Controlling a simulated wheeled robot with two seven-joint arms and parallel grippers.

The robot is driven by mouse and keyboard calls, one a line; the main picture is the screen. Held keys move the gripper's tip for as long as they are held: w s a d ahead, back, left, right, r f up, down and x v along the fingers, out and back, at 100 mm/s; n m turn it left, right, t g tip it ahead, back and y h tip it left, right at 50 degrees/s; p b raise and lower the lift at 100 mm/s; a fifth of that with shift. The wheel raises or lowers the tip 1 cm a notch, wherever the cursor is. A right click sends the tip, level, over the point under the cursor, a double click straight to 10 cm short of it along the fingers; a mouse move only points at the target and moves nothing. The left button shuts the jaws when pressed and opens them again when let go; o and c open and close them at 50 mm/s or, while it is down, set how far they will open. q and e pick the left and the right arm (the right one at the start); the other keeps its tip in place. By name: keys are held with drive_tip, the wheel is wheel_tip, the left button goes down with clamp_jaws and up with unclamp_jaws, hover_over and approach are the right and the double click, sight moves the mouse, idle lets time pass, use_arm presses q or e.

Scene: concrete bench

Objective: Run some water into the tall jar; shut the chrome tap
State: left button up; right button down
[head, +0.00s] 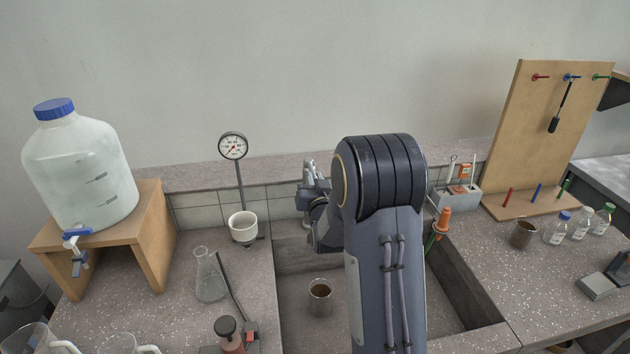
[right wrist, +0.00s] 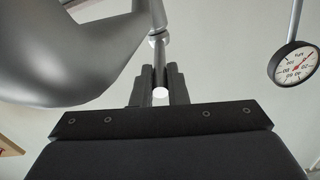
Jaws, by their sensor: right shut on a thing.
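The chrome tap (head: 308,172) stands at the back edge of the sink, mostly hidden behind my right arm. Its large grey curved body (right wrist: 60,50) fills the upper left of the right wrist view. My right gripper (right wrist: 160,88) is shut on a thin rod with a pale round end, which looks like the tap's lever. In the head view the fingertips are hidden by my arm. A brown jar (head: 320,297), apparently the tall jar, stands upright in the sink, left of my arm. I cannot make out its water level or any stream. My left gripper is not in view.
A pressure gauge (head: 233,147) on a pole rises behind a white cup (head: 243,227). A flask (head: 208,277) stands left of the sink. A big water bottle (head: 80,170) sits on a wooden stand. Another brown vessel (head: 523,233) and small bottles stand right.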

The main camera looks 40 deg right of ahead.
drive_tip(key=shift+r+g+p, duration=0.3)
drive_tip(key=shift+r+p, duration=0.15)
drive_tip(key=shift+r, duration=0.1)
drive_tip(key=shift+r+y, duration=0.15)
drive_tip(key=shift+y, duration=0.15)
drive_tip(key=shift+w+p, duration=0.1)
drive_tip(key=shift+p, duration=0.2)
drive_tip(key=shift+f, duration=0.2)
drive_tip(key=c, duration=1.4)
unclamp_jaws()
drive_tip(key=shift+c, duration=0.2)
